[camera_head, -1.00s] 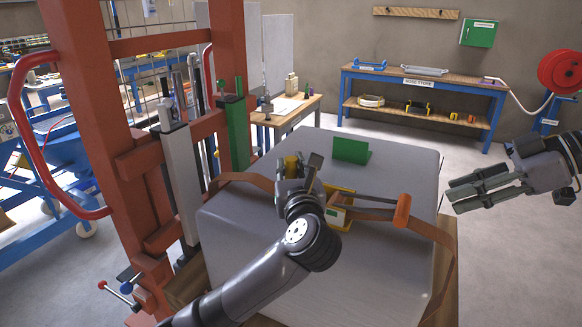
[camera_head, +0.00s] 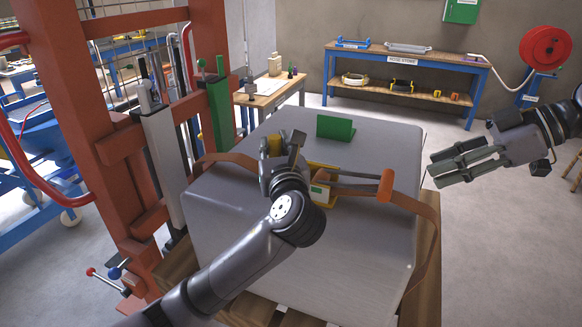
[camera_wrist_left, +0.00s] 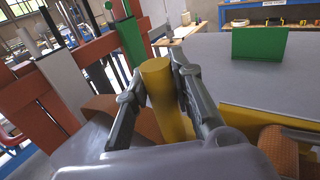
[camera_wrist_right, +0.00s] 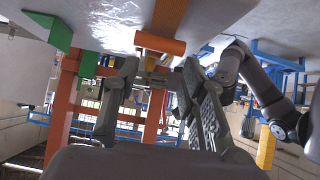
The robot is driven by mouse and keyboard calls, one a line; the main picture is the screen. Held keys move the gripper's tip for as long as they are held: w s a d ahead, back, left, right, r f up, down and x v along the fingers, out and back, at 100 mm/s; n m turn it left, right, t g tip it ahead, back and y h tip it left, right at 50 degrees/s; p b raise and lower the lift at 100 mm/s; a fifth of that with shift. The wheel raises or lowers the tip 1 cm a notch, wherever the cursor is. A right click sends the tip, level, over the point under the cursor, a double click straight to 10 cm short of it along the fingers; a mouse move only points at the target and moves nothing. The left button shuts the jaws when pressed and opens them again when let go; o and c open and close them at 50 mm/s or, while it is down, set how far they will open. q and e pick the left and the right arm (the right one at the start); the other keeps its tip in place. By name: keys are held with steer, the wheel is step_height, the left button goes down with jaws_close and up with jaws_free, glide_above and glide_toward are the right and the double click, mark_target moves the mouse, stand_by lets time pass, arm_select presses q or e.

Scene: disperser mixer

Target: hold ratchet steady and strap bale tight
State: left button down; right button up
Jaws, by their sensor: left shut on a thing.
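The grey bale (camera_head: 360,235) sits on a wooden pallet with a brown strap (camera_head: 425,212) across its top. My left gripper (camera_head: 275,152) is shut on a yellow upright grip (camera_wrist_left: 160,95) at the ratchet's left end. In the left wrist view its fingers flank the grip. My right gripper (camera_head: 468,160) is open and empty, right of the bale and apart from the handle.
A green block (camera_head: 335,127) stands on the bale's far side. A red press frame (camera_head: 80,110) with levers is close on the left. A blue bench (camera_head: 405,60) and red hose reel (camera_head: 547,50) stand behind. The floor on the right is clear.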

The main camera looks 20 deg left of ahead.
mark_target(387, 185)
steer(key=s+a+f+n, duration=0.1)
steer(key=n, duration=0.1)
steer(key=s+a+f+n+y, duration=0.1)
steer(key=f+n, duration=0.1)
steer(key=s+a+f+n, duration=0.1)
steer(key=n, duration=0.1)
steer(key=shift+s+a+f+y, duration=0.1)
steer(key=shift+a+f+y, duration=0.1)
steer(key=shift+a+y, duration=0.2)
steer(key=shift+s+a+f+n+t+y, duration=0.1)
steer(key=shift+s+n+t+y, duration=0.1)
steer(key=shift+n, duration=0.3)
steer(key=shift+s+f+n+t+y, duration=0.1)
steer(key=shift+n+y, duration=0.1)
steer(key=shift+n, duration=0.3)
steer(key=shift+s+f+n+t, duration=0.15)
steer(key=shift+n+t, duration=0.25)
steer(key=shift+n, duration=0.3)
steer(key=shift+s+d+n+t+y, duration=0.15)
steer(key=shift+d+n+t+y, duration=0.15)
steer(key=shift+d+n+y, duration=0.25)
steer(key=d+n+t, duration=0.4)
steer(key=d, duration=0.1)
steer(key=shift+y, duration=0.35)
steer(key=x, duration=1.2)
steer(key=shift+a, duration=0.15)
steer(key=shift+c, duration=0.3)
jaws_close()
